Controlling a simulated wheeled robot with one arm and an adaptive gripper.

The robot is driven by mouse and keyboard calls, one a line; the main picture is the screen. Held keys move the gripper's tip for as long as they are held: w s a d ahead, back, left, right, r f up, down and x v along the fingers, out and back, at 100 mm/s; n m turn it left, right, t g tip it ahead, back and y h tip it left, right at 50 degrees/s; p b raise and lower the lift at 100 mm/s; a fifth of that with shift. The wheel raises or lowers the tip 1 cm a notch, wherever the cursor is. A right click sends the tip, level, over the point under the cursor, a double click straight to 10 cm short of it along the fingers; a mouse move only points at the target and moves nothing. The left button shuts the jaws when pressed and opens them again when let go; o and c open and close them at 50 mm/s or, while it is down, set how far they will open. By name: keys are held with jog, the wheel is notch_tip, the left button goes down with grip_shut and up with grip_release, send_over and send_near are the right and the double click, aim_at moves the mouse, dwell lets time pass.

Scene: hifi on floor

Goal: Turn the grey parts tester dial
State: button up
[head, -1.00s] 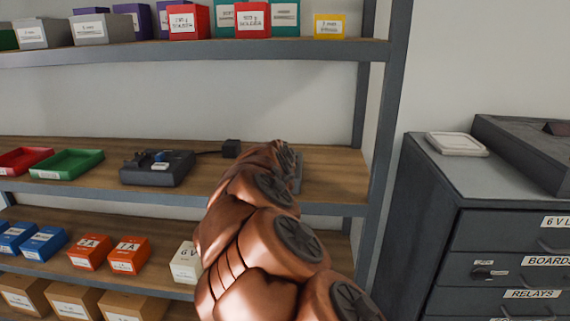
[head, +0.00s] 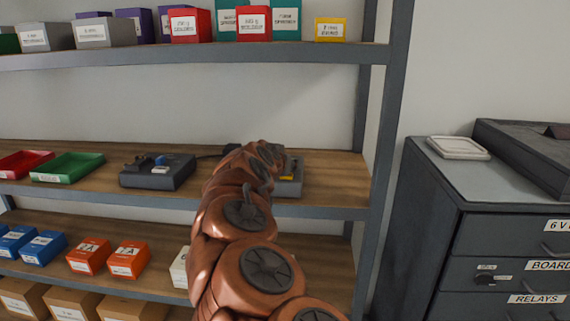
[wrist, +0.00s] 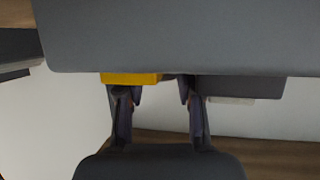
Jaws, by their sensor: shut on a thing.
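The grey parts tester (head: 289,191) sits on the middle wooden shelf, mostly hidden behind my copper arm in the head view. A bit of yellow shows on it. In the wrist view a large grey body (wrist: 180,35) fills the top, with a yellow part (wrist: 131,78) below its edge. My gripper (wrist: 158,95) has its two dark fingers reaching up to that edge, a gap between them. It is shut on what I take to be the tester's dial, which is largely hidden at the fingertips. The head view hides my gripper behind the arm.
A dark device (head: 158,172) with a blue piece on top stands left of my arm. A green tray (head: 68,167) and a red tray (head: 22,163) lie further left. The shelf above (head: 190,54) holds boxes. A grey drawer cabinet (head: 470,200) stands right.

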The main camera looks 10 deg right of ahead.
jog(key=o, duration=1.2)
jog(key=shift+a, duration=0.1)
jog(key=shift+s+a+r, duration=0.1)
jog(key=shift+s, duration=0.1)
jog(key=shift+v, duration=3.75)
